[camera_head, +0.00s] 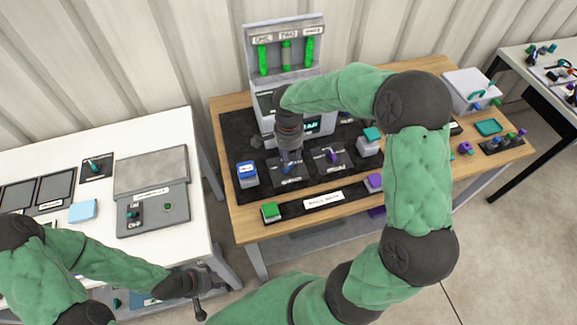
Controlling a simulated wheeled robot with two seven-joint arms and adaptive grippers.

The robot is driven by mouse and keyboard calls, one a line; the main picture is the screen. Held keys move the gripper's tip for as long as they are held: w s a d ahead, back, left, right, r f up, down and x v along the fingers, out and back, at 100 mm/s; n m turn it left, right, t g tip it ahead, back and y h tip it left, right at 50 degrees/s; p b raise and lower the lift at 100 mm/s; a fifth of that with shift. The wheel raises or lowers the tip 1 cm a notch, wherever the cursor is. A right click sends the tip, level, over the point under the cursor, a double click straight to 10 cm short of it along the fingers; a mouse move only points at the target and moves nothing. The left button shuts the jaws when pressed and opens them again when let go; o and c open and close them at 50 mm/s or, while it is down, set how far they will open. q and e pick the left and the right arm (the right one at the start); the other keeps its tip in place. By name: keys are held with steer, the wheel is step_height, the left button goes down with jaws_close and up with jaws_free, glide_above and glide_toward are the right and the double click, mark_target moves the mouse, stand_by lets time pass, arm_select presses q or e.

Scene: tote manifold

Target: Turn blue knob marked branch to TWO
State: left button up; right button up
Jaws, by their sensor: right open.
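The manifold unit (252,52) stands on the wooden table, with labels that seem to read ONE, TWO and THREE above green columns. Two dark plates with knobs lie in front of it. My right gripper (290,157) is open and points down over the left plate (285,178). It largely hides the knob there, so I cannot tell that knob's setting or whether the fingers touch it. A blue-purple knob (332,157) sits on the right plate. The plate markings are too small to read. My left gripper (199,305) hangs low beside the white table, away from the knobs.
A white label (323,200) lies in front. My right arm covers the table's middle right. A white table (60,148) stands at left.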

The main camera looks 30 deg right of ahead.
step_height(320, 180, down, 6)
steer(key=shift+b, duration=0.65)
jaws_close()
